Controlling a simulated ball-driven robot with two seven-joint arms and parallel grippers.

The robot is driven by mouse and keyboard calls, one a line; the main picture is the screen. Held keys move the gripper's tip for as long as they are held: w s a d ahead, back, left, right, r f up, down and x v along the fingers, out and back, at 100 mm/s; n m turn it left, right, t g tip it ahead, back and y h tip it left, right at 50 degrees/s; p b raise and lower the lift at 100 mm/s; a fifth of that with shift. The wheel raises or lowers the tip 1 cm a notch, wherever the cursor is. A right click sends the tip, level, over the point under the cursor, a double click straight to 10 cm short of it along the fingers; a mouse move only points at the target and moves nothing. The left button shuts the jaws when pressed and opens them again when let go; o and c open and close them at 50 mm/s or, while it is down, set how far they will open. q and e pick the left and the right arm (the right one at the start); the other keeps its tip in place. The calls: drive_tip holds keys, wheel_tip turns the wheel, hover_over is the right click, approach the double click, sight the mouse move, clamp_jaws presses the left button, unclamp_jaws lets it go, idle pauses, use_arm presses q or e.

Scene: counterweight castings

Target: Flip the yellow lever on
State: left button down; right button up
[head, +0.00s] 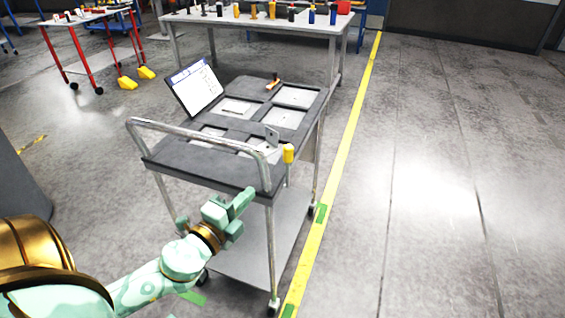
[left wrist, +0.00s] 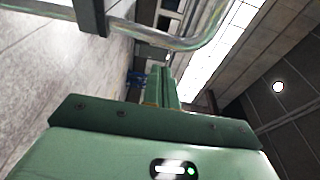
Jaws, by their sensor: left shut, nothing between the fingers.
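The yellow lever (head: 288,153) is a short yellow grip on a grey stem at the near right corner of the cart, beside a grey bracket plate (head: 272,136). It stands roughly upright. My left gripper (head: 246,198) is pale green and shut with nothing in it. It is in front of the cart's near edge, lower in the picture and left of the lever, apart from it. The left wrist view shows the shut fingers (left wrist: 162,88) beyond the palm; I cannot make out the lever there. My right gripper is not in view.
The grey cart (head: 190,155) has a metal push handle (head: 195,131) close to my left gripper. A tilted sign board (head: 195,88) and a small orange-brown item (head: 273,82) are on its top. A table (head: 260,23) with several items stands behind. Floor to the right is clear.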

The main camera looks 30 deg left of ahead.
use_arm(q)
drive_tip(key=p, duration=0.1)
approach(285, 156)
drive_tip(key=w, duration=0.6)
drive_tip(key=shift+w+f, duration=0.1)
drive_tip(key=shift+w, duration=0.3)
